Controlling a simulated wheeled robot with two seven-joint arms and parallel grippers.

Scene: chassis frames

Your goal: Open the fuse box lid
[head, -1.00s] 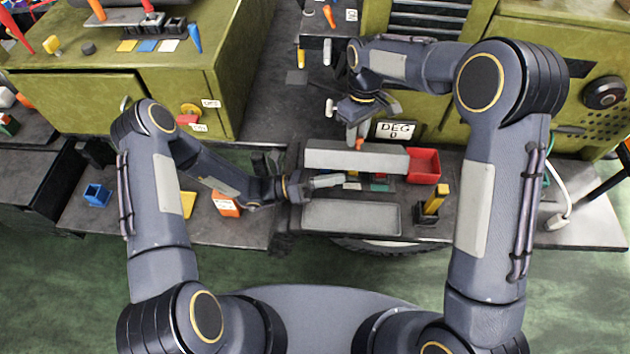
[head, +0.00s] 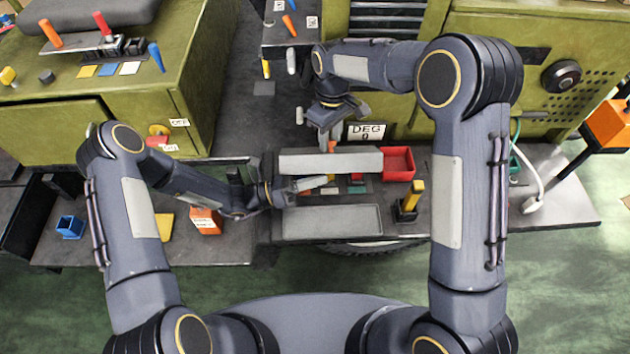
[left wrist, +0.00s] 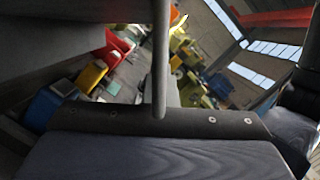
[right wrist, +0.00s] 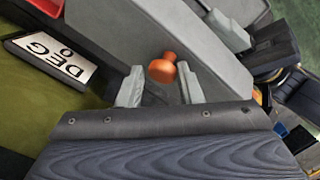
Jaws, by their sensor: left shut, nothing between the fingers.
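The fuse box is a low grey box at the centre of the head view, with coloured fuses (head: 355,190) showing between its grey front panel (head: 345,221) and a grey slab that looks like its lid (head: 345,160). The lid appears partly raised. An orange knob (right wrist: 162,68) stands on the lid. My right gripper (right wrist: 160,86) is open, a finger on each side of the knob with gaps showing. My left gripper (head: 310,183) is shut and empty, reaching in from the left at the gap over the fuses. Its contact with the lid is unclear.
A red bin (head: 397,163) stands at the box's right end, with a yellow-handled piece (head: 410,200) in front. A white "DEG 0" sign (head: 364,132) is behind. Green cabinets close off the back. An orange box (head: 206,220) and blue bin (head: 70,226) lie left.

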